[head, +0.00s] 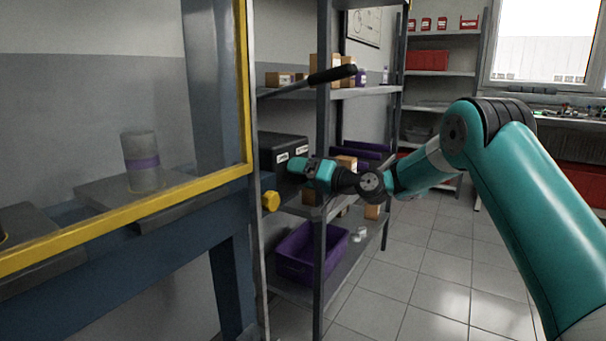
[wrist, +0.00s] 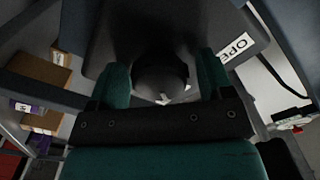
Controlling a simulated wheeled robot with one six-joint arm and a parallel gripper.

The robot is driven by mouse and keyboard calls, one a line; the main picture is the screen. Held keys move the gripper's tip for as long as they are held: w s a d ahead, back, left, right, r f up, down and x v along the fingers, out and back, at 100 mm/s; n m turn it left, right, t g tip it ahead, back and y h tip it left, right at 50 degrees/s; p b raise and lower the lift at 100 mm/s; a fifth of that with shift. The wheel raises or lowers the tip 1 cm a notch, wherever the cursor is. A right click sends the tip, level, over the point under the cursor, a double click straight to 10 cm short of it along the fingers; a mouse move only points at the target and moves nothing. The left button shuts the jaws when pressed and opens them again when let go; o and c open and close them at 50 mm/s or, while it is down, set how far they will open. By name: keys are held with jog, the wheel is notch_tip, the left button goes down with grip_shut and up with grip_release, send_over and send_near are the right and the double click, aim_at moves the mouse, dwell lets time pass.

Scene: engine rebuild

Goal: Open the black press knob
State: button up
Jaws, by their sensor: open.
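The black press knob (wrist: 160,78) shows in the wrist view as a dark round shape against a dark control box. It sits between the two teal fingers of my gripper (wrist: 163,82), which is open. I cannot tell whether the fingers touch it. In the head view the dark control box (head: 280,142) with two white labels is at the press's right side. My gripper (head: 294,166) is right at its face and hides the knob there.
The press has a yellow-edged guard (head: 120,220), a yellow knob (head: 270,201) below my gripper and a black-handled lever (head: 332,74) above. A grey shelf (head: 365,93) with boxes and a purple bin (head: 312,252) stands close behind. Tiled floor (head: 430,270) is clear at right.

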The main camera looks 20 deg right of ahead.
jog(key=shift+c, duration=0.2)
jog(key=c, duration=0.9)
